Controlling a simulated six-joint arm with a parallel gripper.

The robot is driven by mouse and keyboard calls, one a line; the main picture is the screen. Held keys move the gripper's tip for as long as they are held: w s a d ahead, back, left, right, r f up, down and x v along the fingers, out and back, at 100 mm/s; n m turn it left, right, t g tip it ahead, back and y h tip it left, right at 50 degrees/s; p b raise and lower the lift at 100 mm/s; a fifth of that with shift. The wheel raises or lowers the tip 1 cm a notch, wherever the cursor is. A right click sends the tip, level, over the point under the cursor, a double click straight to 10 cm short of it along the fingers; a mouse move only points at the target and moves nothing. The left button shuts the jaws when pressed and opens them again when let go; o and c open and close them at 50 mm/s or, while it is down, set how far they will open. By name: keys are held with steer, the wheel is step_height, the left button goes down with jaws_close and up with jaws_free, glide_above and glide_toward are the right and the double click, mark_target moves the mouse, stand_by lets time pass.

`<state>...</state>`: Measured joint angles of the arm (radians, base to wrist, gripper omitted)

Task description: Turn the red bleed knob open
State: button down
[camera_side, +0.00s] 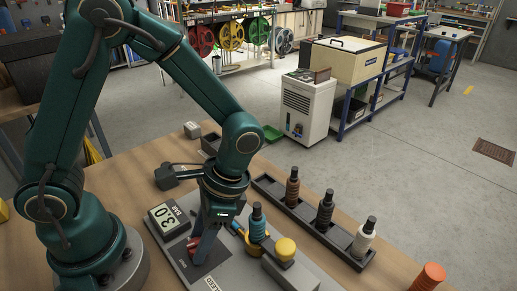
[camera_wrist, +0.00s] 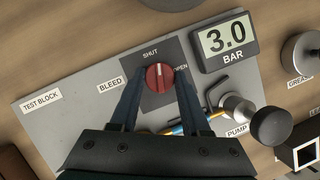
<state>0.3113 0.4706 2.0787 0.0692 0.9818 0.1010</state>
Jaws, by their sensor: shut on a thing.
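The red bleed knob (camera_wrist: 158,77) sits on a dark square on the grey test block (camera_wrist: 60,122), with SHUT printed above it and OPEN to its right. Its pale pointer line is upright, towards SHUT. My gripper (camera_wrist: 159,85) has one finger on each side of the knob and is shut on it. In the side view my gripper (camera_side: 199,256) points down at the block, with red parts of the knob (camera_side: 194,243) showing beside the fingers.
A pump fitting with a dark round end (camera_wrist: 277,126) stands right of my fingers. An orange piece (camera_side: 428,278) lies front right.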

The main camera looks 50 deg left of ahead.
steer(key=m+y, duration=0.1)
steer(key=m, duration=0.3)
steer(key=shift+s+d+t, duration=0.1)
steer(key=shift+t, duration=0.3)
steer(key=m+t+y, duration=0.1)
steer(key=m, duration=0.2)
steer(key=shift+s+m, duration=0.1)
steer(key=shift+m, duration=0.2)
steer(key=m+t, duration=0.1)
steer(key=m, duration=0.3)
steer(key=shift+s+d+t+y, duration=0.1)
steer(key=shift+t+y, duration=0.2)
steer(key=shift+t, duration=0.1)
steer(key=shift+m+t, duration=0.6)
steer(key=shift+m, duration=1.1)
steer(key=shift+c, duration=1.9)
jaws_free()
